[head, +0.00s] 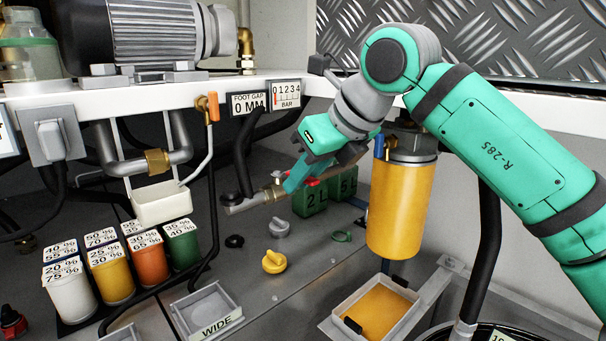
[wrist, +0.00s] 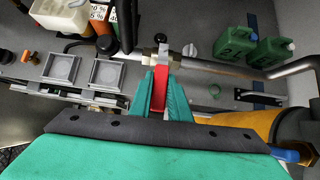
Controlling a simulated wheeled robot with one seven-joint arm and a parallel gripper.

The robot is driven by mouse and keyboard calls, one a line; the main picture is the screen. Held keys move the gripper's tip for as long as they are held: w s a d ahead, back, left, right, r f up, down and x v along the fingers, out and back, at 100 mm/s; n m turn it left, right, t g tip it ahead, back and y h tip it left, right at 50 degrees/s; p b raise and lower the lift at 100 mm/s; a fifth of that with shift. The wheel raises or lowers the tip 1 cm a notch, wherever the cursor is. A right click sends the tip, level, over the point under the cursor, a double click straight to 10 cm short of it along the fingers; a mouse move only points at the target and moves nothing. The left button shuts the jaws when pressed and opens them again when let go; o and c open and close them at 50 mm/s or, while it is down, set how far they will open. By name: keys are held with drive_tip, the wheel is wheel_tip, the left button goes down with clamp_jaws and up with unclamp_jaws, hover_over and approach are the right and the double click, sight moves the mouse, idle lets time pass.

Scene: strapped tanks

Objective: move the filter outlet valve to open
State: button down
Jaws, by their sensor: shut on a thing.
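A brass-bodied valve (wrist: 155,57) sits in a metal pipe low in the bay; it also shows in the head view (head: 274,192). Its red lever (wrist: 159,90) stands out across the pipe toward my wrist, roughly square to the pipe in the wrist view. My gripper (wrist: 161,86) is shut on this red lever, with one green finger on each side. In the head view my gripper (head: 296,184) hides most of the lever. The yellow filter canister (head: 399,210) hangs to the right of the valve. No label naming the valve is readable.
An orange-handled valve (head: 213,106) stands at the shelf edge and a blue handle (head: 379,146) beside the filter head. Green jugs (head: 310,201) stand close behind my gripper. A yellow knob (head: 274,262) and a grey knob (head: 279,227) are on the floor panel in front.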

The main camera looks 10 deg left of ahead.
drive_tip(key=shift+w+d+n+g+y, duration=0.25)
drive_tip(key=shift+w+n+g, duration=0.3)
drive_tip(key=shift+n, duration=0.35)
drive_tip(key=shift+w+d+n+g+y, duration=0.1)
drive_tip(key=shift+w+n+g+y, duration=0.2)
drive_tip(key=shift+n+g, duration=0.5)
drive_tip(key=shift+w, duration=0.2)
drive_tip(key=shift+d, duration=0.1)
drive_tip(key=c, duration=1.6)
unclamp_jaws()
